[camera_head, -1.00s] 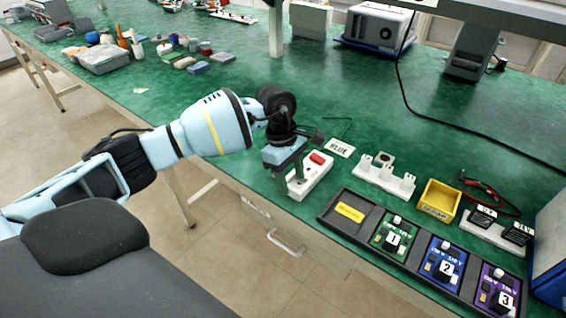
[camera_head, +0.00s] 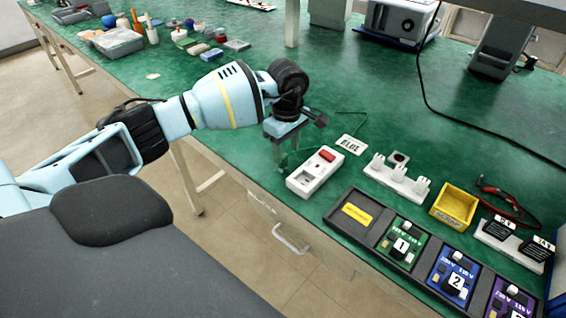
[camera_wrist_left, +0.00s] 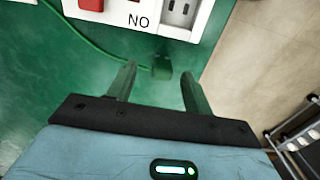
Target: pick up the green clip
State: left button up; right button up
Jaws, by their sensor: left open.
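The green clip (camera_wrist_left: 161,70) lies on the green bench at the end of a thin green lead (camera_wrist_left: 85,38), just below the white socket block in the left wrist view. My left gripper (camera_wrist_left: 159,72) is open, pointing down, with the clip showing between its fingertips, nearer the left finger. I cannot tell the height left between tips and bench. In the head view my left gripper (camera_head: 290,153) is at the left end of the socket block (camera_head: 316,172); the clip cannot be made out there. My right gripper is not in view.
A label card (camera_head: 351,145), a white holder with pegs (camera_head: 397,180) and a yellow bin (camera_head: 454,204) stand to the right. A dark tray (camera_head: 335,213) with numbered modules lies along the front. The bench edge is close to the gripper.

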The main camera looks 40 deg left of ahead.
pick_arm(q)
jog(key=shift+s+a+f, duration=0.1)
jog(key=shift+a+f, duration=0.05)
jog(key=shift+f, duration=0.6)
jog(key=shift+s+a+f, duration=0.1)
jog(key=shift+a+f, duration=0.05)
jog(key=shift+f, duration=0.65)
jog(key=shift+s+a+f, duration=0.1)
jog(key=shift+a+f, duration=0.05)
jog(key=shift+f, duration=0.6)
jog(key=c, duration=1.1)
jog(key=shift+o, duration=0.2)
jog(key=shift+w+r, duration=0.1)
jog(key=shift+r, duration=0.4)
jog(key=r, duration=0.2)
jog(key=shift+s+r, duration=0.35)
jog(key=s+r, duration=0.1)
jog(key=s, duration=1.4)
jog(key=shift+s+d+r, duration=0.2)
jog(key=shift+d, duration=0.2)
